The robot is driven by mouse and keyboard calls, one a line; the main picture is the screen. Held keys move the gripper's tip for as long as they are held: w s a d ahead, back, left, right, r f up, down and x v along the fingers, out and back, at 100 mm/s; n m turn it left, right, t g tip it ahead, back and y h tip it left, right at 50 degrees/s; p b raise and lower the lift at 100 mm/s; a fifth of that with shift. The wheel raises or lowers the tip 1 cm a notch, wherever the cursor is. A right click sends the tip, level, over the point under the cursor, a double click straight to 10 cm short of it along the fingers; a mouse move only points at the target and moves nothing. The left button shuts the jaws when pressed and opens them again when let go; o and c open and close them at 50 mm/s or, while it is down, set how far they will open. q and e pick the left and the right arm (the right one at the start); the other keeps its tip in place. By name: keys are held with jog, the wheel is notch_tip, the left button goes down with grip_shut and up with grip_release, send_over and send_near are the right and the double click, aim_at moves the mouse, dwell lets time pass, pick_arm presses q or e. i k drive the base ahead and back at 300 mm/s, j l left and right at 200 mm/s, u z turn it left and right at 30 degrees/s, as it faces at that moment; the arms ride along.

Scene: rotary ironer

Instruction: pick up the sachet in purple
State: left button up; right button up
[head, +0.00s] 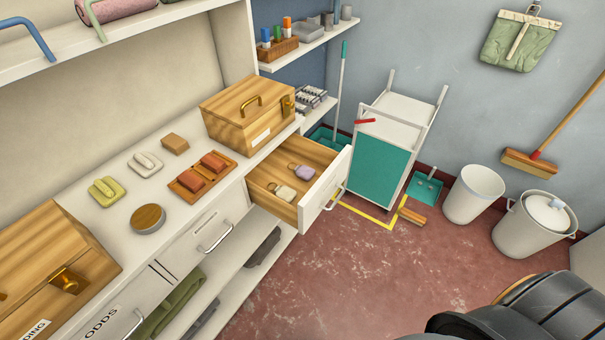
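A purple sachet (303,172) lies in an open wooden drawer (258,187), toward its back right part. A cream sachet (284,192) lies in the same drawer, nearer the front left. Each sachet appears to have a small brown loop or tag at its left end. Neither of my grippers is in view. A dark, rounded part of my own body shows at the bottom right, far from the drawer.
The drawer sticks out from the white counter (115,236). A wooden box (249,112) stands above its back end. On the counter are a tray with red blocks (202,177) and a round tin (148,218). A white trolley (388,150) stands beyond the drawer. The red floor in front is open.

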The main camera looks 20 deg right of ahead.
aim_at(304, 172)
jog(key=l+u, duration=0.2)
jog(key=l, duration=0.3)
jog(key=k+l+u, duration=0.2)
jog(key=l, duration=0.25)
jog(key=l+u, duration=0.2)
jog(key=l, duration=0.25)
